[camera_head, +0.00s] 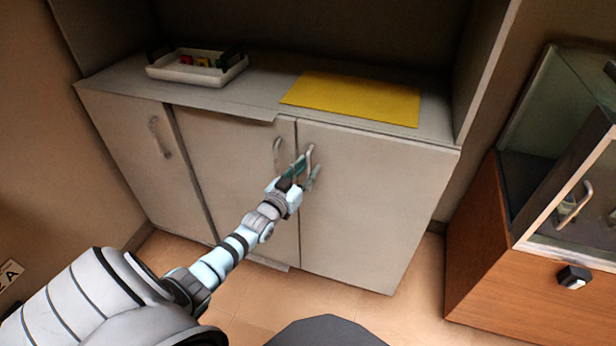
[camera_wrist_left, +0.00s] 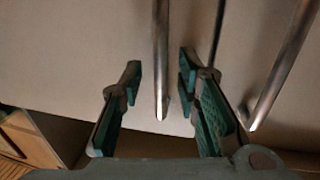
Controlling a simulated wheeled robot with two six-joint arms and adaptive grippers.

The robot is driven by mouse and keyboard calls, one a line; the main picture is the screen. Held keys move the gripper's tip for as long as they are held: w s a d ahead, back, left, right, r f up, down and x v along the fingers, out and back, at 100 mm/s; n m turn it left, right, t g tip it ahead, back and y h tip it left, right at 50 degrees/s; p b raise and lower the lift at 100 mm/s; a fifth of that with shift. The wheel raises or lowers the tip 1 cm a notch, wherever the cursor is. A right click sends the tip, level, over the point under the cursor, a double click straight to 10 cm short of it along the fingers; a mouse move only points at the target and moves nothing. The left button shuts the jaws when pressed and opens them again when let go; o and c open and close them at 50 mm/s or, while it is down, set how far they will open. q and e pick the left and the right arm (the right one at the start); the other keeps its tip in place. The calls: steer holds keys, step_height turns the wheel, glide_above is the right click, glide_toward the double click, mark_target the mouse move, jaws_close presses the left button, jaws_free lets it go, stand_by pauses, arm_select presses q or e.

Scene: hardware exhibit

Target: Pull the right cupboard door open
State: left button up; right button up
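The right cupboard door (camera_head: 365,205) is closed, flush with the cupboard front. Its metal handle (camera_head: 310,156) is upright near the door's left edge. My left gripper (camera_head: 304,171) is at this handle, with its green-padded fingers spread. In the left wrist view the gripper (camera_wrist_left: 160,80) is open, and a handle bar (camera_wrist_left: 161,45) stands between the fingers with a gap on each side. A second handle (camera_wrist_left: 283,68) shows to the right, beyond the door seam. My right gripper is not in view.
The middle door (camera_head: 235,170) and left door (camera_head: 140,160) are closed. On the top stand a white tray (camera_head: 190,75) with small items and a yellow mat (camera_head: 355,97). A wooden display cabinet (camera_head: 500,260) stands right; floor lies between it and the cupboard.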

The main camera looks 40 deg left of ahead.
arm_select(q)
steer(key=shift+w+a, duration=0.1)
steer(key=shift+w, duration=0.4)
steer(key=shift+r, duration=0.1)
steer(key=shift+c, duration=0.6)
jaws_close()
